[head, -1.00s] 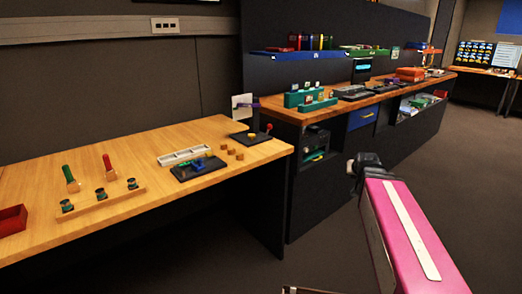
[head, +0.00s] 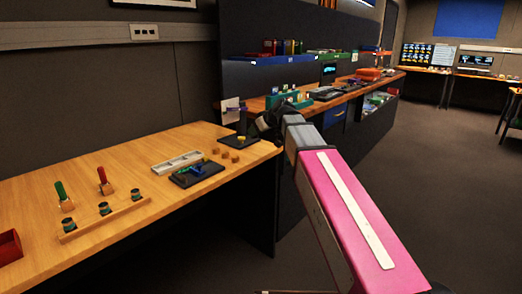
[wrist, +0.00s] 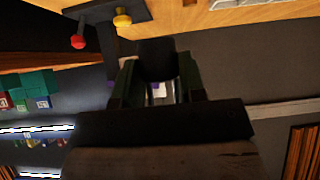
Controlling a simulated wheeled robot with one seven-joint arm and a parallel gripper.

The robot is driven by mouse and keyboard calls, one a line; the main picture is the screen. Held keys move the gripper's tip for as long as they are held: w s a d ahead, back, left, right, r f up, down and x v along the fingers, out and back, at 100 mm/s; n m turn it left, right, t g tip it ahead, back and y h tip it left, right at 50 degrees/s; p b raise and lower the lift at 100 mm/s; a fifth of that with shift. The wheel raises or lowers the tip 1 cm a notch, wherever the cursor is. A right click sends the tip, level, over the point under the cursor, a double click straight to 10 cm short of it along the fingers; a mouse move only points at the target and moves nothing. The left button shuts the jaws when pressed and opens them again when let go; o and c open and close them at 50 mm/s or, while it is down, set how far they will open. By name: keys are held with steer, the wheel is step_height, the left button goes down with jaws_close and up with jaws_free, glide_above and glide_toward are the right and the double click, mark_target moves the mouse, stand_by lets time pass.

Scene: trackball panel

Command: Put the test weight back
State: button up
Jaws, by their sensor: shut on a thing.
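My gripper (wrist: 157,88) is shut on a dark, roughly cylindrical thing (wrist: 157,60), which I take to be the test weight. It stands between the two fingers in the wrist view. In the head view my gripper (head: 264,127) is at the right end of the wooden table, close to the dark panel (head: 228,141), and a dark upright shape (head: 242,121) shows beside it. In the wrist view the panel (wrist: 103,12) has a red knob (wrist: 78,41) and a yellow knob (wrist: 122,20). I cannot tell whether the held thing touches anything.
The wooden table (head: 120,165) carries a pale tray (head: 177,163), a black block with blue and green parts (head: 197,173), several small wooden cubes (head: 224,155), a wooden rack (head: 105,218) and a red box (head: 9,245). A longer bench with shelves stands behind.

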steer(key=w+f, duration=0.2)
steer(key=w, duration=0.1)
steer(key=w+d+f, duration=0.1)
steer(key=w+f, duration=0.1)
steer(key=w, duration=0.2)
steer(key=w+d+f, duration=0.1)
steer(key=w+f, duration=0.1)
steer(key=w, duration=0.2)
steer(key=shift+f, duration=2.4)
steer(key=shift+f, duration=0.1)
steer(key=o, duration=0.9)
steer(key=shift+o, duration=0.2)
steer(key=v, duration=1.2)
steer(key=s+d+f+m+g+h, duration=0.2)
steer(key=s+d+f, duration=0.3)
steer(key=s+f, duration=0.4)
steer(key=s+d+f+m+g+h, duration=0.2)
steer(key=s+d+f+m, duration=0.3)
steer(key=s+f, duration=0.4)
steer(key=s+d+f+m+g+h, duration=0.2)
steer(key=s+d+f, duration=0.4)
steer(key=s+f, duration=0.4)
step_height(320, 180, down, 6)
steer(key=shift+r+m+h, duration=0.1)
steer(key=shift+m+h, duration=0.8)
steer(key=shift+h, duration=0.2)
